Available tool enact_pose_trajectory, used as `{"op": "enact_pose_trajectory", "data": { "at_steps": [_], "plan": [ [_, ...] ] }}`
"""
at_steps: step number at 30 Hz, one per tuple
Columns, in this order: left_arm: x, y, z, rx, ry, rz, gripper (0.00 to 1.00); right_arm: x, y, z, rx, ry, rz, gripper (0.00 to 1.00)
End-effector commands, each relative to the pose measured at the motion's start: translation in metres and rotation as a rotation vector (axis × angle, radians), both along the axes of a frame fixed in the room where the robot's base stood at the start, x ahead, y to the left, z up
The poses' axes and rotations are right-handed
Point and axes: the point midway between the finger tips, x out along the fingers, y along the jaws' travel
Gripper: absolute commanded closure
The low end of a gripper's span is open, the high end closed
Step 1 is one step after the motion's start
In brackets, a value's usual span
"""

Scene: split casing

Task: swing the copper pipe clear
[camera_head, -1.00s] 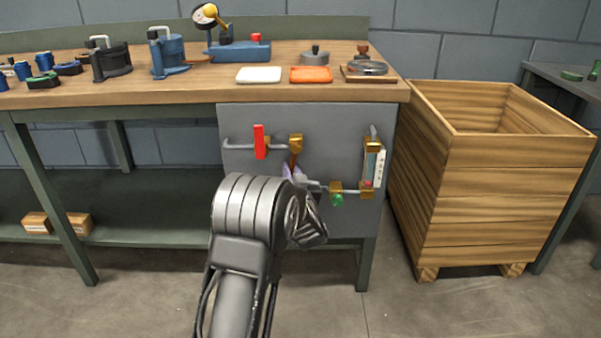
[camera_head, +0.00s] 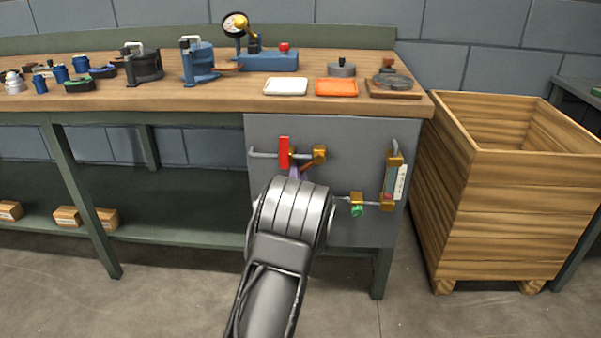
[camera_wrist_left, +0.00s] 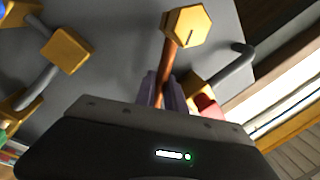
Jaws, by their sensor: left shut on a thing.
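The copper pipe (camera_wrist_left: 168,72) ends in a brass hex nut (camera_wrist_left: 187,26) in the left wrist view. My left gripper (camera_wrist_left: 164,92) is shut on the pipe, with its purple-grey fingers on either side of it. In the head view the brass nut (camera_head: 319,154) shows near the grey panel's upper pipe. My left gripper (camera_head: 297,173) is mostly hidden there behind my own arm, as is most of the copper pipe. My right gripper is not in view.
A red lever (camera_head: 284,152) and grey pipe stub (camera_head: 262,154) sit on the panel (camera_head: 345,130). A green valve knob (camera_head: 357,210) is lower right, and a labelled gauge tube (camera_head: 391,180) stands beside it. A wooden crate (camera_head: 490,220) stands right of the bench.

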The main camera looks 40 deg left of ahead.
Motion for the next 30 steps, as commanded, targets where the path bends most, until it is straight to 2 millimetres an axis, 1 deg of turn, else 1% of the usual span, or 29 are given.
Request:
{"op": "enact_pose_trajectory", "data": {
  "at_steps": [12,13,16,25,30],
  "plan": [
    [-0.001,0.001,0.001,0.011,0.008,0.001,1.00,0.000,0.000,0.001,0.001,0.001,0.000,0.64],
    [-0.001,0.001,0.001,0.011,0.008,0.001,0.85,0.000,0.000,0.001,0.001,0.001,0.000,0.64],
    [-0.001,0.001,0.001,0.011,0.008,0.001,0.77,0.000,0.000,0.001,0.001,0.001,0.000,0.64],
    [-0.002,-0.001,0.001,0.009,0.007,0.000,0.77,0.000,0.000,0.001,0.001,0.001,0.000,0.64],
    [-0.012,-0.012,-0.001,0.007,0.008,0.000,0.77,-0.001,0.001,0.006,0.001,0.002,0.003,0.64]
  ]
}}
